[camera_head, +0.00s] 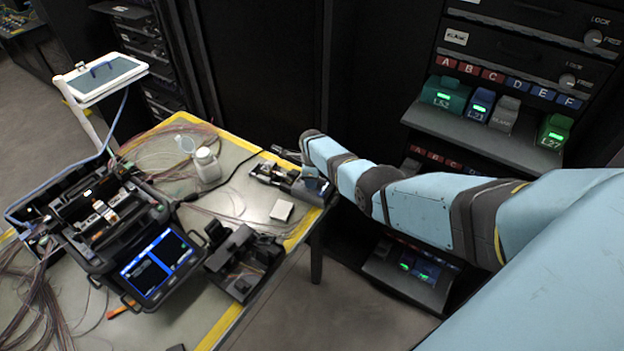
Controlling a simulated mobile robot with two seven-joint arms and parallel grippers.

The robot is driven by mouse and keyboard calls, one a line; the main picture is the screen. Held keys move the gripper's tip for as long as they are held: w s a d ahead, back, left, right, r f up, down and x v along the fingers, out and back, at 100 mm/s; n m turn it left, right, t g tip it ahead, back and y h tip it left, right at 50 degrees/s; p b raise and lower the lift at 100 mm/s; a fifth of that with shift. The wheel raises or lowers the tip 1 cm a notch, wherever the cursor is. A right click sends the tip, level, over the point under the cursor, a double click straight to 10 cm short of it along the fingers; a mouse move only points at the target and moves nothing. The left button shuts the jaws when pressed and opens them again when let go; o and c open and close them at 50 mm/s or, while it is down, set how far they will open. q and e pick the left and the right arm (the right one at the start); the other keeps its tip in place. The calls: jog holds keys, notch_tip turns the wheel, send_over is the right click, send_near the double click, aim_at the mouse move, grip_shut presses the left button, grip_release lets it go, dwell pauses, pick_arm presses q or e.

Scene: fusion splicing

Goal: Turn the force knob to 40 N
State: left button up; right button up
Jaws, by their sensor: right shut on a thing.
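My right gripper (287,155) is at the far right corner of the table, at the back edge of a small dark device (268,174) with a little screen (311,184). It is shut on a small part there, which I take to be the force knob. The knob itself is too small and too covered by the gripper to make out, and no dial reading is legible. My right arm comes in from the right edge and spans to the device. My left gripper is not in view.
The yellow-edged table (232,319) carries a fusion splicer (112,240), a white bottle (207,165), a white block (282,210), a black fixture (243,262) and loose fibres. A tablet (106,76) stands behind it. A rack with coloured modules (445,94) is at the right.

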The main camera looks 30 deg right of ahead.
jog(key=m, duration=0.3)
jog(key=shift+m, duration=2.2)
jog(key=o, duration=0.9)
jog(key=shift+r, duration=0.15)
notch_tip(320, 180, up, 14)
jog(key=shift+f, duration=0.25)
jog(key=shift+f, duration=0.1)
